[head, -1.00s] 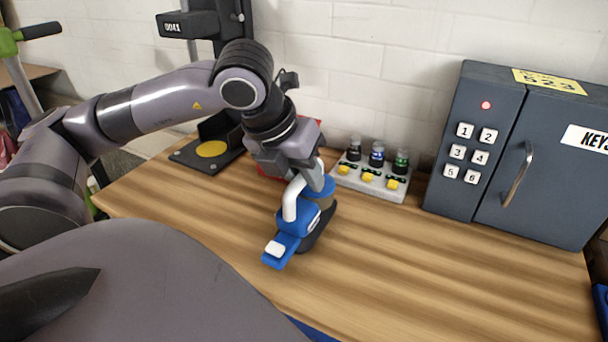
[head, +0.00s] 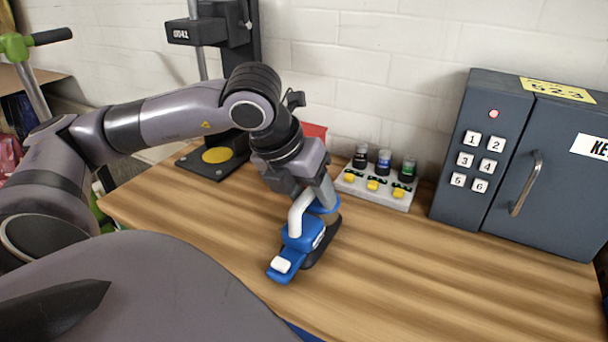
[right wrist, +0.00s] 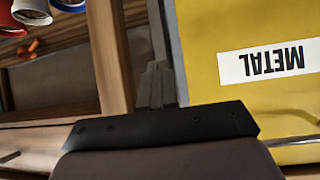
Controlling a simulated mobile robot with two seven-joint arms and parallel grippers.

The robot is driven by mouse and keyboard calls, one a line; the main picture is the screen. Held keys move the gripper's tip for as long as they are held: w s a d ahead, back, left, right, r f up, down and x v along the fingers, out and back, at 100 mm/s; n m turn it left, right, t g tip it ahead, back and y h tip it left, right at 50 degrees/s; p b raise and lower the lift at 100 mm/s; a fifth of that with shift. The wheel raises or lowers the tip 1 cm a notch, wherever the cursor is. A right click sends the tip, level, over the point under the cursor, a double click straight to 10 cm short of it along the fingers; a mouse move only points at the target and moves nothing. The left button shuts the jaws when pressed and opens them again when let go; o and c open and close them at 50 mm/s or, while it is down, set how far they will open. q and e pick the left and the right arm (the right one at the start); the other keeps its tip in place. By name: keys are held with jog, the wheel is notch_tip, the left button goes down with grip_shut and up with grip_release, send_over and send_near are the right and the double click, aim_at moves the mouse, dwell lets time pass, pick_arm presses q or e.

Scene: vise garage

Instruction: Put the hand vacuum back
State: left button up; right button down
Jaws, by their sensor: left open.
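The hand vacuum (head: 300,238) is blue with a white handle and a white patch at its near end. It is on the wooden workbench, beside or on a dark base (head: 322,246); I cannot tell whether it is seated there. My left gripper (head: 324,192) is open, pointing down at the vacuum's far end by the top of the white handle. The gripper body hides part of that end, and contact is unclear. My right gripper (right wrist: 156,85) shows in the right wrist view with its narrow fingers together and nothing visible between them, near a yellow surface marked METAL (right wrist: 265,62).
A black machine stand with a yellow disc (head: 217,155) is behind my left arm. A grey tray of small bottles and yellow buttons (head: 375,187) stands by the wall. A dark key cabinet (head: 530,165) is at the right. The workbench (head: 430,270) is clear at front right.

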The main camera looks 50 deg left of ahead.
aim_at(285, 225)
pick_arm(q)
jog(key=p+v, duration=0.1)
jog(key=v, duration=1.1)
jog(key=shift+p, duration=0.3)
jog(key=shift+r, duration=0.1)
